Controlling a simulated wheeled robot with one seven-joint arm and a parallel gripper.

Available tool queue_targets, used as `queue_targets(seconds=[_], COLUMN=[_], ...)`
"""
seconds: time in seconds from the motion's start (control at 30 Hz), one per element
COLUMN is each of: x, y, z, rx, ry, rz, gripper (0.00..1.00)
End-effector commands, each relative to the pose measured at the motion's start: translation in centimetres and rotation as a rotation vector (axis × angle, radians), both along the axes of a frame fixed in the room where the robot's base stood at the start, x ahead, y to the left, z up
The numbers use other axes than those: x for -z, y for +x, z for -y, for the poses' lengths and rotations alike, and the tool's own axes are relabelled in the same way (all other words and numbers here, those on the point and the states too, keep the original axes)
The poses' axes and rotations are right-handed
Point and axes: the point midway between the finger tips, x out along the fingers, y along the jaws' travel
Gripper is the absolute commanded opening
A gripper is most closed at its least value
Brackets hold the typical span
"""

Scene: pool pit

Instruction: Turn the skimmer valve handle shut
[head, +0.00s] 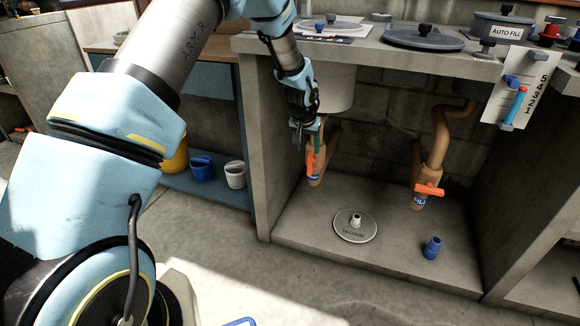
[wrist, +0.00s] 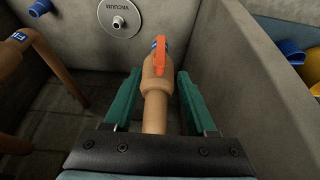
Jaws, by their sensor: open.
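The left valve has an orange handle (head: 310,164) on a tan pipe (head: 316,178) under the counter. The handle lies along the pipe; its blue label is too small to read. In the wrist view the orange handle (wrist: 161,56) is just past my fingertips, near the picture's middle. My gripper (wrist: 159,76) is open, its green fingers on either side of the tan pipe and valve body (wrist: 155,82). I cannot tell whether they touch it.
A second valve (head: 430,190), with its orange handle across the pipe, stands to the right. A round vacuum plate (head: 355,225) and a blue fitting (head: 432,247) are on the bay floor. Concrete walls close in the bay; the left wall (wrist: 245,80) is near my gripper.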

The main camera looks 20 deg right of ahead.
Motion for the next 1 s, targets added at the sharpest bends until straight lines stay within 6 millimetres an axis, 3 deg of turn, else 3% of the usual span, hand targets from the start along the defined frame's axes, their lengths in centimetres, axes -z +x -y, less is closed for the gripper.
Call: queue_targets(seconds=[0.5,0.7,1.0], x=[8.0,9.2,9.3], y=[2.4,2.9,2.9], z=[2.1,2.5,2.5], rx=[-0.002,-0.002,-0.002], ry=[0.002,0.001,0.001], rz=[-0.002,-0.001,-0.001], gripper=[0.57,0.57,0.57])
